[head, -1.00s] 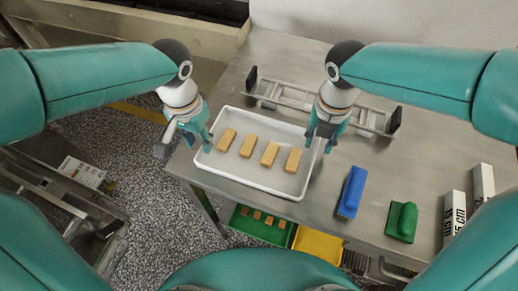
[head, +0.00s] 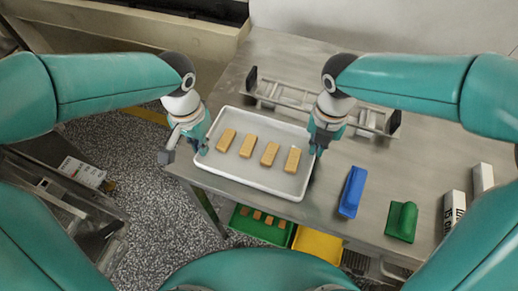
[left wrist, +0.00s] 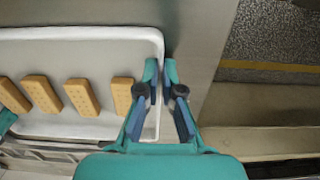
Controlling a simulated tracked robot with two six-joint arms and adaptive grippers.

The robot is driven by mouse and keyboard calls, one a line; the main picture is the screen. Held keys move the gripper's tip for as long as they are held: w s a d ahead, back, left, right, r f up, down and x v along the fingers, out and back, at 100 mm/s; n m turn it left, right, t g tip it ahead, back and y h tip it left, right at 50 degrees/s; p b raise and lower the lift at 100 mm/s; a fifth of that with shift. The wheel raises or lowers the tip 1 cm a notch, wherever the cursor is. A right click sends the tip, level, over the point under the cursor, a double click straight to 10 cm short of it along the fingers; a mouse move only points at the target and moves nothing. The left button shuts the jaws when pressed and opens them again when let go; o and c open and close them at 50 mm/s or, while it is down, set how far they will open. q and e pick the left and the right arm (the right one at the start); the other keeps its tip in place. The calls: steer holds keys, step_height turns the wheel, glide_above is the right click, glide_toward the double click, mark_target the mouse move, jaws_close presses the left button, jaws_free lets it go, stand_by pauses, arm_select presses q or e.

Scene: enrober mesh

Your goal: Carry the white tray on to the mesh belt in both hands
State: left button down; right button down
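The white tray (head: 245,180) sits flat on the metal table and holds a row of tan biscuits (head: 268,155). My left gripper (head: 190,146) is at the tray's left end. In the left wrist view its two fingers (left wrist: 161,82) stand on either side of the tray's end rim (left wrist: 152,40), with a narrow gap between the tips. Firm contact with the rim does not show. My right gripper (head: 319,146) is at the tray's right end, close to the rim. Its fingertips are small and partly hidden, so their opening is unclear.
The mesh belt frame (head: 290,97) with dark end plates lies behind the tray. A blue block (head: 352,192) and a green block (head: 402,221) lie to the right, near white boxes (head: 454,212). Green (head: 270,232) and yellow (head: 317,244) bins are below the front edge.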

arm_select(q)
steer(key=shift+r, duration=0.15)
arm_select(e)
steer(key=shift+r, duration=0.15)
